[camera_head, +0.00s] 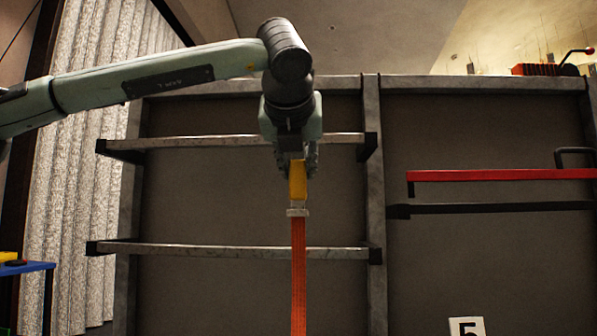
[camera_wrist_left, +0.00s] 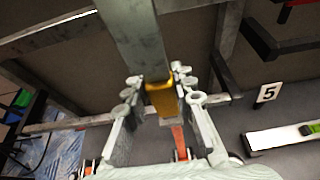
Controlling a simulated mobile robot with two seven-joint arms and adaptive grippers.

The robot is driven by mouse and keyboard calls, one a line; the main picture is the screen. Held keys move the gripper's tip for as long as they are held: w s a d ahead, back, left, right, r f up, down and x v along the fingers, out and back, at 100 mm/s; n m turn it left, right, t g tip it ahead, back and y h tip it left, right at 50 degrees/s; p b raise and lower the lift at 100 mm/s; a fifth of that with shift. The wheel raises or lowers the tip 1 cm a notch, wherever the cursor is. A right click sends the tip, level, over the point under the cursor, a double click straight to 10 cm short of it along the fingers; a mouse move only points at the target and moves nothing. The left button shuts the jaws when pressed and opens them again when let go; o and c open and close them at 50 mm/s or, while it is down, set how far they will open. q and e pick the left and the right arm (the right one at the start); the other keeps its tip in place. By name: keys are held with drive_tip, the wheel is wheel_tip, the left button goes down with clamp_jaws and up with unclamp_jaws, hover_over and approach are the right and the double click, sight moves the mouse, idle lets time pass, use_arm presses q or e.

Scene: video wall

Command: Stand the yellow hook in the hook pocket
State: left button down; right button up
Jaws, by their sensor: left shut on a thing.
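My left gripper (camera_head: 297,168) comes down from above in front of the left panel, fingers pointing down. It is shut on the yellow hook (camera_head: 298,182), whose lower part shows below the fingers. An orange strap (camera_head: 298,270) hangs straight down from the hook through a pale buckle. In the left wrist view, the yellow hook (camera_wrist_left: 163,98) lies between the two finger pads. A grey bar (camera_wrist_left: 140,40) there reaches from the top edge to the hook; whether they touch I cannot tell. I cannot identify the hook pocket. My right gripper is not in view.
Two metal rails (camera_head: 200,250) with black end brackets cross the left panel close to the gripper. A red bar (camera_head: 490,175) and a black bar (camera_head: 490,208) cross the right panel. A number 5 sign (camera_head: 467,326) and a blue table (camera_head: 28,268) stand lower.

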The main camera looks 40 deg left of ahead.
use_arm(q)
drive_tip(key=shift+s+d+b, duration=0.45)
drive_tip(key=shift+s+d, duration=0.35)
drive_tip(key=shift+s, duration=0.15)
